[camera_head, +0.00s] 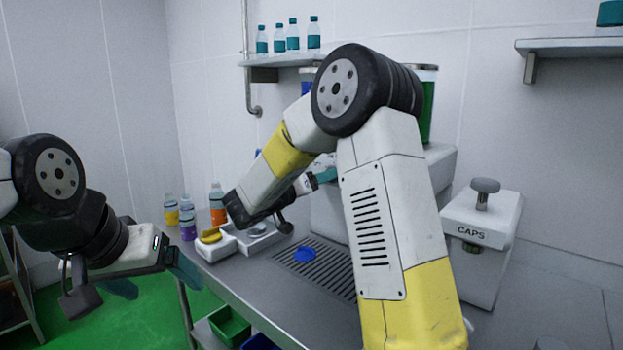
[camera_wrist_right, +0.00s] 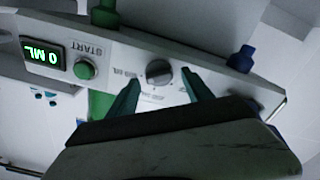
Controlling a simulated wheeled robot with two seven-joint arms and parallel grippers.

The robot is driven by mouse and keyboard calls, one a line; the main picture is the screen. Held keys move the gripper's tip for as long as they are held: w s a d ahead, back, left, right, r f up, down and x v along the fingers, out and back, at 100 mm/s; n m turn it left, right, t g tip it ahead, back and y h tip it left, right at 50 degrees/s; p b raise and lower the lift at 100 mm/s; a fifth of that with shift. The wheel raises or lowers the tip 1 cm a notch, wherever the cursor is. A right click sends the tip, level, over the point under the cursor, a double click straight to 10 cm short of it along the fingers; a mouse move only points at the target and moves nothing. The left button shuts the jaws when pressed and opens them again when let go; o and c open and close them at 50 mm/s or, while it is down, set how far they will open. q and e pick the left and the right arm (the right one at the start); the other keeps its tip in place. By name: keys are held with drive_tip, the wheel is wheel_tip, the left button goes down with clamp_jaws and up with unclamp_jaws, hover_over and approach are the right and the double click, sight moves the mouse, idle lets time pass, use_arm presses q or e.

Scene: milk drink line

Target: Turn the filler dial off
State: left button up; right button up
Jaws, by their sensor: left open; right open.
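The filler dial (camera_wrist_right: 159,72) is a round grey knob on the white filler panel (camera_wrist_right: 118,62), in the right wrist view. Small labels surround it; which one it points at is too small to tell. My right gripper (camera_wrist_right: 162,92) is open, its teal fingers on either side of the view just short of the dial, with nothing between them. In the head view my right arm hides the dial and much of the white filler (camera_head: 326,214). My left gripper (camera_head: 160,284) is open and empty at the left, off the table's edge.
A green START button (camera_wrist_right: 84,69) and a "0 ML" display (camera_wrist_right: 43,57) sit beside the dial. Bottles (camera_head: 187,213) stand at the table's left; the CAPS box (camera_head: 483,245) is right.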

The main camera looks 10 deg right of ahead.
drive_tip(key=shift+x, duration=0.85)
clamp_jaws()
drive_tip(key=shift+n, duration=0.3)
drive_tip(key=n, duration=2.3)
drive_tip(key=shift+d+r, duration=0.1)
drive_tip(key=shift+n, duration=0.3)
